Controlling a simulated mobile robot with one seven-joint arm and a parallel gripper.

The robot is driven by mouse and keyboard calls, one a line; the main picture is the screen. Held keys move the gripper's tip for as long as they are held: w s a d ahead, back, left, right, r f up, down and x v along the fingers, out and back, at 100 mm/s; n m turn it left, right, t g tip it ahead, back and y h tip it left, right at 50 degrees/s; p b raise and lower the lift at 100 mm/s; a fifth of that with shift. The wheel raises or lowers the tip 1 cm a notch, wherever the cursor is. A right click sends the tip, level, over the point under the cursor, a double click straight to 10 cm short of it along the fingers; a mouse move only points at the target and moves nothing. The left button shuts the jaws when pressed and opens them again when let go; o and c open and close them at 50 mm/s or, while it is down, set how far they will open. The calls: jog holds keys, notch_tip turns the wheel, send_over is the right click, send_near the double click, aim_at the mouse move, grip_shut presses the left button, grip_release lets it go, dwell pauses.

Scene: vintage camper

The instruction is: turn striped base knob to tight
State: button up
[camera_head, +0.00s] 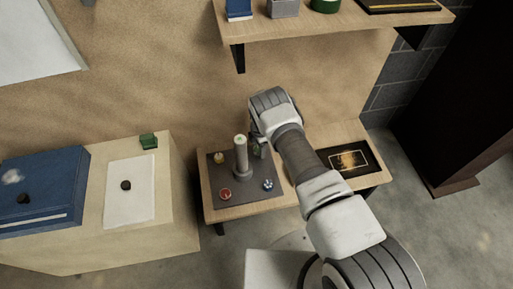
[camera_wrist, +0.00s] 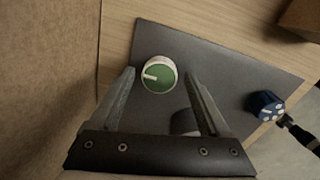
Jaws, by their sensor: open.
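A dark square base plate (camera_head: 215,207) lies on a low wooden table, with a grey upright post (camera_head: 240,158) at its middle. A blue knob with white marks (camera_head: 268,184) is at the front right corner; it also shows in the wrist view (camera_wrist: 264,104). A green knob with a white pointer (camera_wrist: 158,76) shows between my fingers in the wrist view. My gripper (camera_wrist: 161,74) is open around the view of this knob; contact cannot be told.
A red knob (camera_head: 225,193) and a yellow knob (camera_head: 219,157) sit on the plate's left side. A dark picture panel (camera_head: 348,160) lies to the right. A shelf (camera_head: 325,22) hangs above. A cabinet with a white sheet (camera_head: 130,190) stands left.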

grip_shut()
dwell(0.5)
